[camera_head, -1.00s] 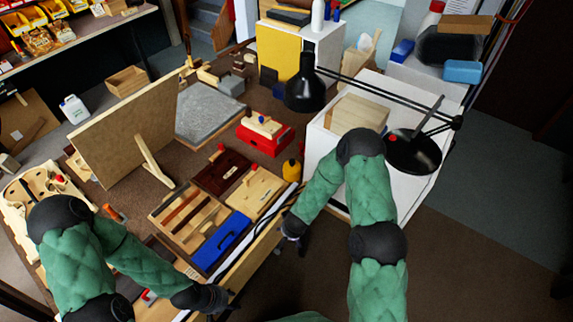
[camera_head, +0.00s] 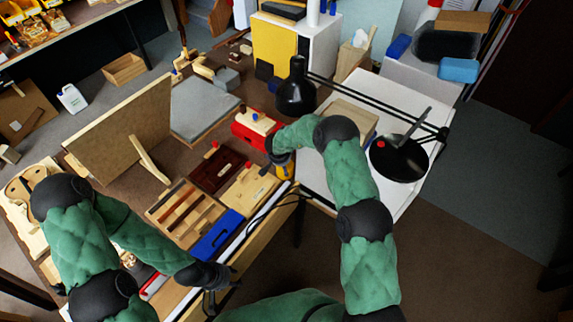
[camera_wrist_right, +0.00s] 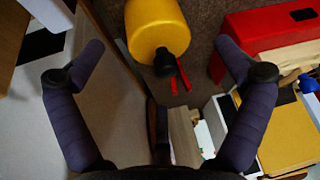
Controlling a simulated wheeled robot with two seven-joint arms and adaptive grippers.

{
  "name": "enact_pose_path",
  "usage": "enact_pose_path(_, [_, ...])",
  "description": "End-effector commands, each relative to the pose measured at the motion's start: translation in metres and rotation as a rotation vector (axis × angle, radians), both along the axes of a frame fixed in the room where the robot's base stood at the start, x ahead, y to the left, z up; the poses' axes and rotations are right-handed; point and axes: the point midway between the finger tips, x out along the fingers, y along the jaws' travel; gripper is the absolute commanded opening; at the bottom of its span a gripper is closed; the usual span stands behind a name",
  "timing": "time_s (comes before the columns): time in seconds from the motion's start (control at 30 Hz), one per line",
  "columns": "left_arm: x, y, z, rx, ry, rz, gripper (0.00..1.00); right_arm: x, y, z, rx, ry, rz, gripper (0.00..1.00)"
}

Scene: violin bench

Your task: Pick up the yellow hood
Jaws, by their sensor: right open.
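A yellow rounded object with a dark end, which I take as the yellow hood (camera_wrist_right: 160,28), shows at the top of the right wrist view. It lies beyond and between the fingertips, not gripped. In the head view it is mostly hidden behind my right gripper (camera_head: 282,165), at the bench's right edge. My right gripper is open and empty, its two fingers (camera_wrist_right: 160,65) spread wide in the wrist view. My left gripper (camera_head: 224,290) is low over the bench's front edge, its fingers apart with nothing seen between them.
A red box (camera_head: 250,135) stands close behind the right gripper. A blue case (camera_head: 216,236) and a wooden compartment tray (camera_head: 180,215) lie on the bench. The floor in front is clear.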

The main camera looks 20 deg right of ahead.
Motion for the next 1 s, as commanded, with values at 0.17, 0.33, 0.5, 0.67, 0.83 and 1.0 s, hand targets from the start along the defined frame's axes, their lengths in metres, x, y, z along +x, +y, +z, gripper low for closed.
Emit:
enact_pose_path(0.17, [0.0,0.0,-0.005,0.0,0.0,0.0,0.4,0.007,-0.005,-0.024,0.0,0.001,-0.001,1.0])
enact_pose_path(0.33, [0.0,0.0,-0.006,0.0,0.0,0.0,0.4,0.011,-0.007,-0.032,0.0,0.0,-0.001,1.0])
enact_pose_path(0.5, [0.0,0.0,-0.01,0.0,0.0,0.0,0.4,0.016,-0.011,-0.052,0.0,0.0,-0.002,1.0])
enact_pose_path(0.67, [0.0,0.0,-0.013,0.0,0.0,0.0,0.4,0.022,-0.015,-0.07,0.0,-0.001,-0.001,1.0])
enact_pose_path(0.83, [0.0,0.0,-0.014,0.0,0.0,0.0,0.4,0.025,-0.016,-0.078,0.0,-0.001,0.0,1.0])
enact_pose_path(1.0, [0.0,0.0,-0.014,0.0,0.0,0.0,0.4,0.025,-0.017,-0.077,0.0,-0.001,-0.001,1.0])
